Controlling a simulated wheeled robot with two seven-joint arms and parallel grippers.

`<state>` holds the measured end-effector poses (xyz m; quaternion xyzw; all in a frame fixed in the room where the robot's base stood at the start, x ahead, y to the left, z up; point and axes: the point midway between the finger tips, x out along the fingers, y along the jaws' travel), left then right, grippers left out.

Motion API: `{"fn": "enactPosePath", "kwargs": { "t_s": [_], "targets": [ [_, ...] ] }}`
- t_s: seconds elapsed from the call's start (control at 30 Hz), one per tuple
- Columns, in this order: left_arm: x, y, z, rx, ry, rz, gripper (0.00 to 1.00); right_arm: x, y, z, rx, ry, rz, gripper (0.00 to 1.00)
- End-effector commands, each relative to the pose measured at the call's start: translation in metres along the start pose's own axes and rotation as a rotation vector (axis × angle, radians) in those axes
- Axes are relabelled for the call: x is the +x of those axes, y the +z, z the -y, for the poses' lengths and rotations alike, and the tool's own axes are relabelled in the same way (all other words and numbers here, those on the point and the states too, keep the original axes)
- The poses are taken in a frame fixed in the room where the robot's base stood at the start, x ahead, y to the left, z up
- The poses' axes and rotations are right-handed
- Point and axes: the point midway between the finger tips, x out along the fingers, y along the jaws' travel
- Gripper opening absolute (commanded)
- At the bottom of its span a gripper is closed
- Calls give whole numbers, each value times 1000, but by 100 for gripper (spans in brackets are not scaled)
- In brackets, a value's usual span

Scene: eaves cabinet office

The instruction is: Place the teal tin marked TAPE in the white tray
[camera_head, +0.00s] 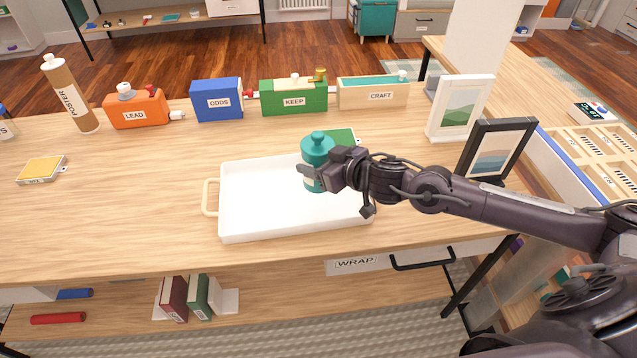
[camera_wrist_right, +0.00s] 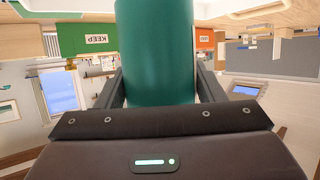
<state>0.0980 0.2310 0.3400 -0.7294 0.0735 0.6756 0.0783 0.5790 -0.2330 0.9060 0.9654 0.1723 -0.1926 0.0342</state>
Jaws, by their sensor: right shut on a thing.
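The teal tin (camera_head: 316,152), with a knobbed lid, is upright in the jaws of my right gripper (camera_head: 318,176). It is over the right part of the white tray (camera_head: 260,225); I cannot tell whether its base touches the tray floor. In the right wrist view the teal tin (camera_wrist_right: 155,60) fills the space between the two fingers of my right gripper (camera_wrist_right: 158,90). No TAPE label shows on the visible sides. The tray lies on the desk with a pale handle at its left, and its floor is otherwise empty. My left gripper is out of view.
Behind the tray stand an orange LEAD box (camera_head: 137,109), a blue ODDS box (camera_head: 217,100), a green KEEP box (camera_head: 294,97) and a CRAFT box (camera_head: 372,93). Two picture frames (camera_head: 495,148) stand to the right, near my arm. The desk left of the tray is mostly clear.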

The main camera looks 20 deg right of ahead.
Motion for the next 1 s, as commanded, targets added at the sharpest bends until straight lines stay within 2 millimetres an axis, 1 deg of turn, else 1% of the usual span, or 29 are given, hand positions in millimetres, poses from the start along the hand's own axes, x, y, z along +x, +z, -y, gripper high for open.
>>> {"fn": "enactPosePath", "kwargs": {
  "t_s": [0.03, 0.1, 0.3, 0.53, 0.9, 0.93, 1.0],
  "targets": [
    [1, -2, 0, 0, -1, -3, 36, 3, 8, 0, 0, 1, 0, 37],
    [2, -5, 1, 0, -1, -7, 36, 6, 14, 0, 1, 1, -1, 37],
    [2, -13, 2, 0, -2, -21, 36, 12, 27, 0, 1, 0, -1, 37],
    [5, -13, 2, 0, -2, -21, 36, 24, 57, 0, 1, 1, -1, 37],
    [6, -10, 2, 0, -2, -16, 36, 26, 62, 0, 0, 0, -1, 37],
    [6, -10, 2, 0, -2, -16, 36, 26, 62, 0, 0, 0, 0, 65],
    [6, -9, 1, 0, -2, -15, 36, 26, 62, 0, -1, 0, 0, 74]
  ]
}}
